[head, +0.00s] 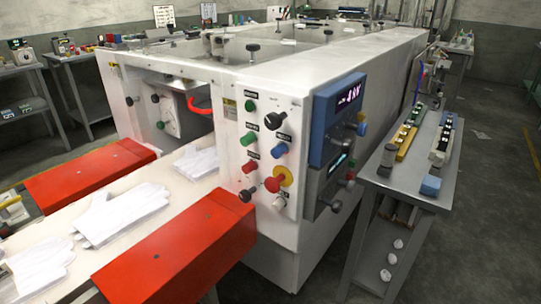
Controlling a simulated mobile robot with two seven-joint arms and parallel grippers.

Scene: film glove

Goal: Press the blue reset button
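The white machine (305,80) carries a control panel on its near corner. On the panel are a green button (250,106), a second green button (248,138), red buttons, black knobs and a red mushroom button (273,184) on a yellow disc. A pale knob (279,204) sits below the disc. A blue display box (335,125) with lit digits is mounted right of the panel. Neither of my grippers is in view.
White gloves (122,212) lie on the conveyor between red covers (190,250). A grey side table (405,170) with coloured blocks stands close to the machine's right. Floor (490,210) is open at the far right. Shelves (35,100) stand at the back left.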

